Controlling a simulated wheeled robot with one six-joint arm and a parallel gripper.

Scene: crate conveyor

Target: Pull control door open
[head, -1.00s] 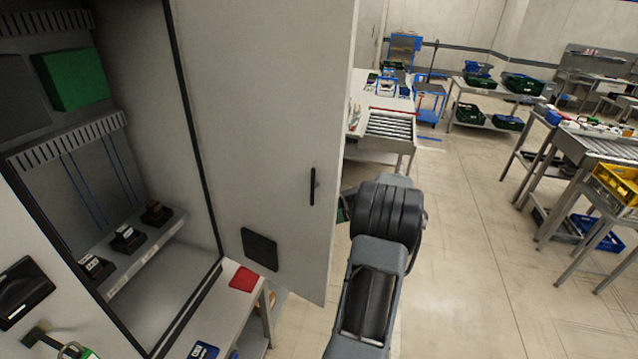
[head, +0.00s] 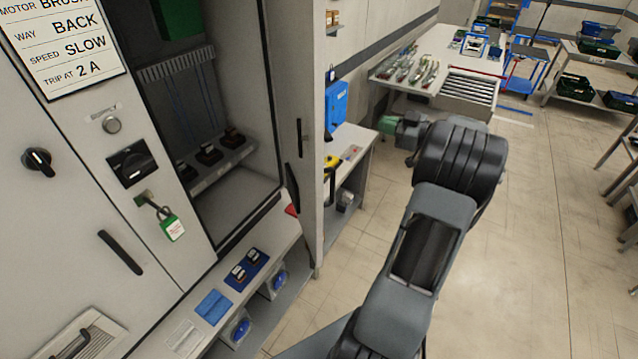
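The control cabinet door (head: 300,110) stands open at the right side of the cabinet opening and is seen nearly edge-on. Its dark upright handle (head: 299,138) is on the door's face. The cabinet opening shows a shelf (head: 225,165) with several small dark switch-like parts and a green box (head: 182,18) higher up. My arm reaches up at the right of the door, with clear space between its visible links and the handle. I cannot make out the gripper's fingers; the arm's end is hidden behind its black joint.
The cabinet front at left carries a rotary switch (head: 131,163), a green padlock (head: 172,228) and a sign (head: 65,40). A bench (head: 295,235) stands below the opening. A worktable with a roller section (head: 467,87) is behind. Open floor (head: 530,250) lies at right.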

